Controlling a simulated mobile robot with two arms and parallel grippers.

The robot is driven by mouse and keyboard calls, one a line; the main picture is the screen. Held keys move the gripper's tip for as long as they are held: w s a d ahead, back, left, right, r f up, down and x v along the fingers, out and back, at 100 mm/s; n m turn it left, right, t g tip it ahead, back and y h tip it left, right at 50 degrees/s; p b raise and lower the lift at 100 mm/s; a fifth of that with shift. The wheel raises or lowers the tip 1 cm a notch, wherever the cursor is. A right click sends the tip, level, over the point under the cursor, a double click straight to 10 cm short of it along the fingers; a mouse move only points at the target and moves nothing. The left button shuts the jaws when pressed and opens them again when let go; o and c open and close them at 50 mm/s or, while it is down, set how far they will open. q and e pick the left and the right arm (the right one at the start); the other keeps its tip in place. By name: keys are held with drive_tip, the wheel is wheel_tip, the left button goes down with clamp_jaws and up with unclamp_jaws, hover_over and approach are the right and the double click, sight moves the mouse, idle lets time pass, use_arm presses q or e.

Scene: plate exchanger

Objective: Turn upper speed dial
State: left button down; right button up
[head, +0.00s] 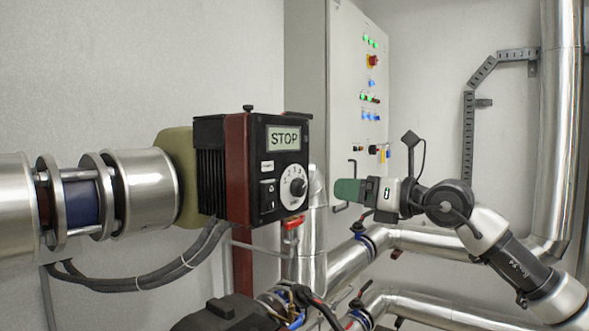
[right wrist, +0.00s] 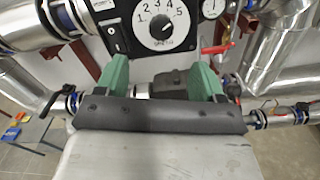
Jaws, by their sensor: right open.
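The speed dial (head: 293,187) is a white numbered disc with a dark knob, on the front of a black control box (head: 283,150) whose screen reads STOP. In the right wrist view the dial (right wrist: 160,24) shows at the top centre, beyond the fingers. My right gripper (head: 347,190) is to the right of the dial at about its height, apart from it. Its two green fingers (right wrist: 161,70) are open with nothing held between them. The knob's face is partly blurred in the head view. My left gripper is not in view.
A grey cabinet (head: 345,100) with lit buttons stands behind the box. Steel pipes (head: 430,250) run below my right arm. A red valve handle (head: 293,221) sits under the box; cables (head: 150,278) hang to the left. Space between gripper and dial looks clear.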

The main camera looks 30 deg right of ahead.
sight(302, 188)
drive_tip(key=p+x, duration=0.5)
drive_tip(key=x, duration=0.5)
drive_tip(key=shift+w+a+f+p, duration=0.15)
drive_tip(key=shift+w+p, duration=0.25)
drive_tip(key=shift+w, duration=0.2)
drive_tip(key=shift+s, duration=0.1)
drive_tip(key=shift+c, duration=1)
drive_tip(key=c, duration=0.7)
